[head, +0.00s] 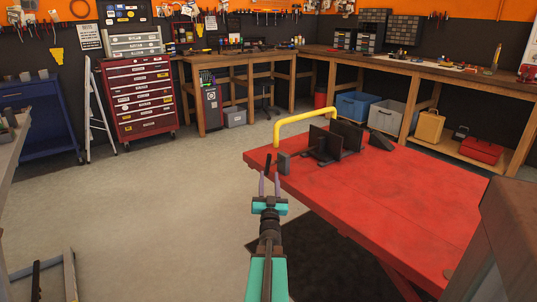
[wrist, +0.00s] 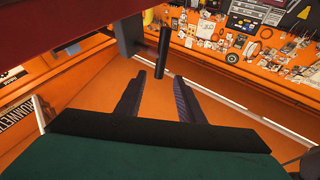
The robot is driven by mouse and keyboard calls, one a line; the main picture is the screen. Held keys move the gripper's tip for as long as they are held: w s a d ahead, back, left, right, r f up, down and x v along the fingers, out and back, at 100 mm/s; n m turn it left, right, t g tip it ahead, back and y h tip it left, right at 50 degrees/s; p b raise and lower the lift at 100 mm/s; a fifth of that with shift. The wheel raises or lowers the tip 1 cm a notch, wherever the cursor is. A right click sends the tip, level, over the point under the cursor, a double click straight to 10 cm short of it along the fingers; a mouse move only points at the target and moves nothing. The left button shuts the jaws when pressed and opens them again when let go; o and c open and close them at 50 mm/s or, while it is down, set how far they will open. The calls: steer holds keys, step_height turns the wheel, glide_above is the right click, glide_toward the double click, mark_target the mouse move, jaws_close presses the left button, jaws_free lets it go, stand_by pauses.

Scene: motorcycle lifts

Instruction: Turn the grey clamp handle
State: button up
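The clamp handle is a dark grey rod (head: 268,164) beside a grey block (head: 284,163) at the near left corner of the red lift table (head: 400,205). In the wrist view the rod (wrist: 163,52) hangs down, slightly tilted, at the upper middle, with the block (wrist: 129,36) to its left. My gripper (head: 269,175) is open and empty, just short of the handle in the head view. In the wrist view the handle's lower end shows between the two fingertips (wrist: 160,77). I cannot tell whether it touches either finger.
A black wheel clamp (head: 340,138) and a yellow bar (head: 305,116) stand on the lift table behind the block. A brown box-like part (head: 505,235) fills the lower right. Workbenches (head: 440,75) and a red tool cabinet (head: 138,97) line the walls. Floor at left is mostly clear.

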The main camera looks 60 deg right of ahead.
mark_target(271, 164)
steer(key=x, duration=1.3)
steer(key=shift+w+d, duration=0.15)
steer(key=shift+d, duration=0.05)
steer(key=shift+r, duration=0.1)
jaws_close()
